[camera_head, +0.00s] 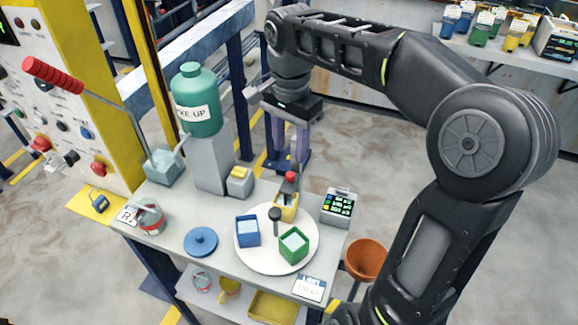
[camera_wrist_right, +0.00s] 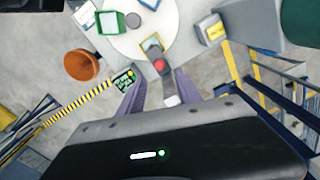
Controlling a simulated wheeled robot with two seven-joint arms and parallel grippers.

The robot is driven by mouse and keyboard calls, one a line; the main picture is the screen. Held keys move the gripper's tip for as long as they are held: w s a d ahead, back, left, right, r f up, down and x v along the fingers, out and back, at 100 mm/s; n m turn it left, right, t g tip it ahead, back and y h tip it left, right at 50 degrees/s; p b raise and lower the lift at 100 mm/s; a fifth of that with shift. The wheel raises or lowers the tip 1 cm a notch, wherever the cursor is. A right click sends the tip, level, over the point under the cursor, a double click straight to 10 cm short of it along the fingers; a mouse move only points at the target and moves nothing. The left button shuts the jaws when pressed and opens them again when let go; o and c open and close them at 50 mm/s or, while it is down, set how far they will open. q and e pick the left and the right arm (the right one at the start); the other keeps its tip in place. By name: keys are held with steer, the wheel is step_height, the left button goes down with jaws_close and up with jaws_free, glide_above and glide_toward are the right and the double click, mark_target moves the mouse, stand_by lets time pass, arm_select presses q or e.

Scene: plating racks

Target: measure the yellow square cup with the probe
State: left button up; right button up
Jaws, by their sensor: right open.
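The yellow square cup (camera_head: 286,209) stands at the back of a round white plate (camera_head: 262,263) on the grey table. A red-topped upright piece (camera_head: 291,180), perhaps the probe, stands at the cup; whether it rests inside is unclear. In the right wrist view the yellow cup (camera_wrist_right: 151,44) and the red top (camera_wrist_right: 159,66) lie ahead between the fingers. My right gripper (camera_head: 289,163) is open and empty, fingers down, above and behind the cup. A meter with a lit display (camera_head: 337,207) stands right of the plate. My left gripper is out of view.
A blue cup (camera_head: 247,231), a green cup (camera_head: 294,246) and a dark-headed upright piece (camera_head: 275,216) crowd the plate. A grey stand with a green bottle (camera_head: 196,101) rises at left. A blue lid (camera_head: 201,241) lies left; an orange funnel (camera_head: 366,259) is off the table's right edge.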

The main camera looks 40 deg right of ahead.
mark_target(290, 174)
step_height(290, 174, down, 7)
steer(key=shift+f+p, duration=0.15)
steer(key=shift+p, duration=0.15)
steer(key=shift+c, duration=0.5)
jaws_close()
stand_by(1.0)
